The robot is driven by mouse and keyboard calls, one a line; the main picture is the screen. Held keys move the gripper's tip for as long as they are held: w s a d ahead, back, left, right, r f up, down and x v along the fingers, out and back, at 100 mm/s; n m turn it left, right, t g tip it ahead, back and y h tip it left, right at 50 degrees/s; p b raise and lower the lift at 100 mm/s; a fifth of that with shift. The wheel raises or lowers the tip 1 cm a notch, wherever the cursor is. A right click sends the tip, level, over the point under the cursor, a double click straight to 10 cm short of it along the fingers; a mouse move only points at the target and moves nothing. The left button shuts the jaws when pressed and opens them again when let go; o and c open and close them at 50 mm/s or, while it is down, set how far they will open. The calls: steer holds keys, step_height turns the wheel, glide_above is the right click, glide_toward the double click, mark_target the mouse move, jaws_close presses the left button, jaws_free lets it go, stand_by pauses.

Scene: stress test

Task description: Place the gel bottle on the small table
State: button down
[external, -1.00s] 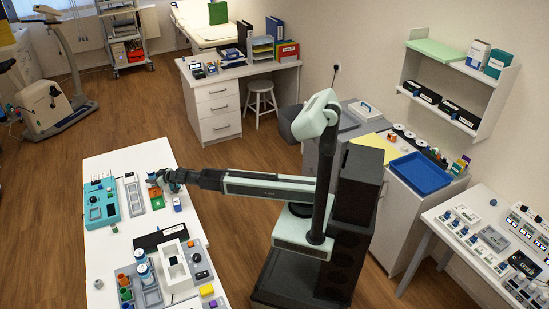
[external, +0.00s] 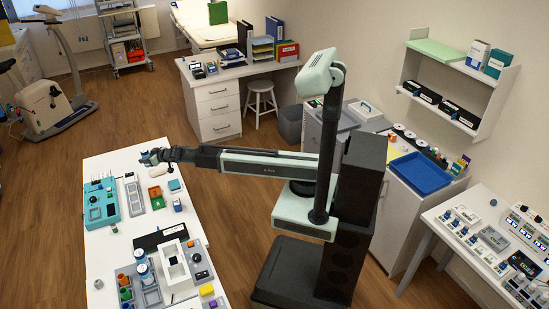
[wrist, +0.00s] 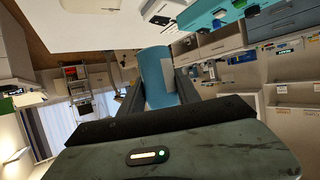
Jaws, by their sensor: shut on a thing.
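My gripper (external: 150,157) is shut on a blue cylinder (wrist: 156,78), which looks like the gel bottle. It has a pale patch on its right side in the wrist view and stands between my two dark fingers. In the external view the held bottle (external: 145,158) is small and partly hidden by my gripper. It is over the far part of the long white table (external: 105,265), seemingly above its top. I cannot tell which piece of furniture is the small table.
Bottles (external: 145,274) and a white box (external: 178,268) crowd the near end. A white stool (external: 260,98) stands by the desk (external: 219,105).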

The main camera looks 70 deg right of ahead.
step_height(320, 180, up, 2)
steer(key=shift+r+p, duration=0.15)
steer(key=shift+p, duration=0.2)
steer(key=shift+f, duration=0.3)
